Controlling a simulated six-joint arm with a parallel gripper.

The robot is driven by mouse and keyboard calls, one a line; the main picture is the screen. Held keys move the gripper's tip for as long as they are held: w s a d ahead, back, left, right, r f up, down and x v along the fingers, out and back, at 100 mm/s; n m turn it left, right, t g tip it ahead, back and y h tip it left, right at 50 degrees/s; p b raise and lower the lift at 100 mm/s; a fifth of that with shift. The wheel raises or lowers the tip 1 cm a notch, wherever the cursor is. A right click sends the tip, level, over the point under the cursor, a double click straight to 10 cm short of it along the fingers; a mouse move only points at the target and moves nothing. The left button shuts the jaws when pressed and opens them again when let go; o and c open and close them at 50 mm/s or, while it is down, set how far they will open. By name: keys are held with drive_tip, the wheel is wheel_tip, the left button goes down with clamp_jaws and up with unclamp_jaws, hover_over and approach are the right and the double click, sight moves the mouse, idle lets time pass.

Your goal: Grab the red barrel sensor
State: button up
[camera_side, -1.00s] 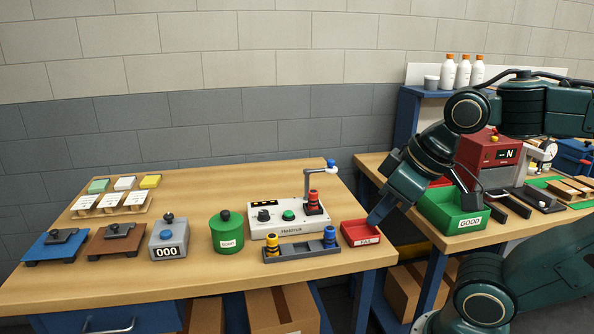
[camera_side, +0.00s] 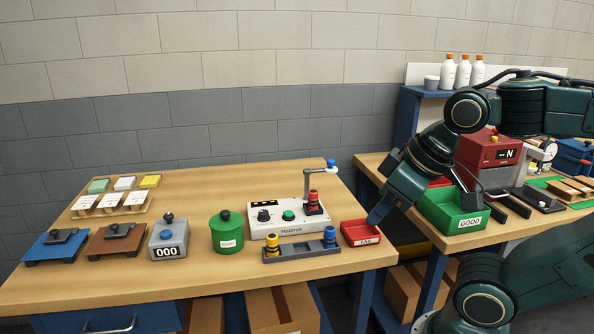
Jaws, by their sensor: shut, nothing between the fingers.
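The red barrel sensor (camera_side: 313,198) stands upright on the right end of the white tester box (camera_side: 287,220), beneath a bent grey arm with a blue tip. My gripper (camera_side: 374,219) is at the right, over the right part of the red FAIL tray (camera_side: 358,241), apart from the sensor. It points down and to the left and is shut and empty. Its fingertips are small in this view.
A dark rack (camera_side: 301,251) in front of the tester holds a yellow barrel (camera_side: 272,243) and a blue barrel (camera_side: 329,236). A green canister (camera_side: 227,232) stands to the left. A green GOOD bin (camera_side: 452,214) is on the right bench. The front left tabletop is clear.

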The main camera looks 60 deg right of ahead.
drive_tip(key=o, duration=1.1)
drive_tip(key=w+d+r+n+g, duration=0.2)
drive_tip(key=w+d+n, duration=0.25)
drive_tip(key=w, duration=0.35)
drive_tip(key=w+d+r+n+g, duration=0.1)
drive_tip(key=w+d+r+n, duration=0.3)
drive_tip(key=w, duration=0.5)
drive_tip(key=w+d+f+n+g, duration=0.1)
drive_tip(key=w+d+f+n, duration=0.3)
drive_tip(key=d, duration=0.4)
drive_tip(key=w+d+f+n+g, duration=0.1)
drive_tip(key=w+d+f+n, duration=0.3)
drive_tip(key=d, duration=0.5)
drive_tip(key=shift+w+f+g, duration=0.3)
drive_tip(key=shift+w+f, duration=0.45)
drive_tip(key=shift+w, duration=0.3)
